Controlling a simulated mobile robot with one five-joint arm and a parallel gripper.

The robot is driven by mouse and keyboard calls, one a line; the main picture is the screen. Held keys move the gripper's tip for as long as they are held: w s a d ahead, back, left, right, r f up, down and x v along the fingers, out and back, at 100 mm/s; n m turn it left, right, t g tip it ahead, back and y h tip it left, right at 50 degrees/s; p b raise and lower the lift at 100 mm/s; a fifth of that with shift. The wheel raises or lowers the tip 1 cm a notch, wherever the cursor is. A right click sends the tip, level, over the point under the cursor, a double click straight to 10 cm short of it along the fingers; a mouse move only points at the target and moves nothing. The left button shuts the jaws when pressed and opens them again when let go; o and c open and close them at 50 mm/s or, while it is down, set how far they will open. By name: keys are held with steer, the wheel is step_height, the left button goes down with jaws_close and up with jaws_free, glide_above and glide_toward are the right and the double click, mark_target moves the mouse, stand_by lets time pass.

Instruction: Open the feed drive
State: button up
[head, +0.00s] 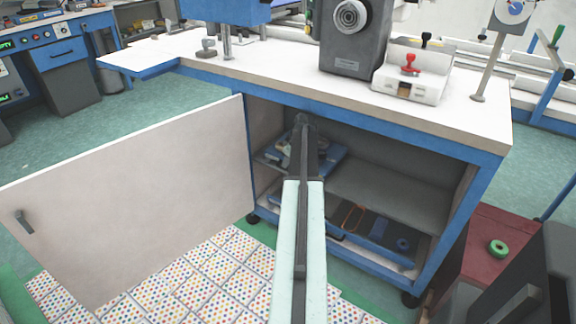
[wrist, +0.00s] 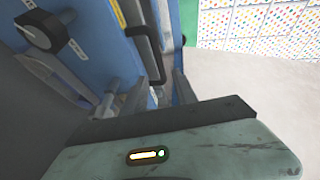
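A blue unit (head: 333,160), which may be the feed drive, lies on the shelf inside the open cabinet. In the wrist view, a blue panel (wrist: 85,75) fills the left, with a black round knob (wrist: 38,32) and a dark bar-shaped handle (wrist: 142,45). I cannot tell for sure that this panel belongs to the same unit. My arm reaches into the cabinet, and its end covers part of the unit. My gripper (wrist: 150,88) is close to the lower end of the dark bar. Whether its fingers touch the bar or are closed is unclear.
The white cabinet door (head: 130,200) stands wide open to the left. The white worktop (head: 440,115) overhangs my arm. A lower shelf holds a dark tray (head: 375,235). Dotted tiles (head: 180,280) cover the floor in front. A green ring (head: 499,247) lies on a dark red surface.

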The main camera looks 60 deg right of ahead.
mark_target(287, 170)
steer(key=b+x, duration=0.3)
steer(key=x, duration=0.2)
steer(key=shift+s+b, duration=0.1)
steer(key=shift+b, duration=0.25)
jaws_close()
stand_by(0.9)
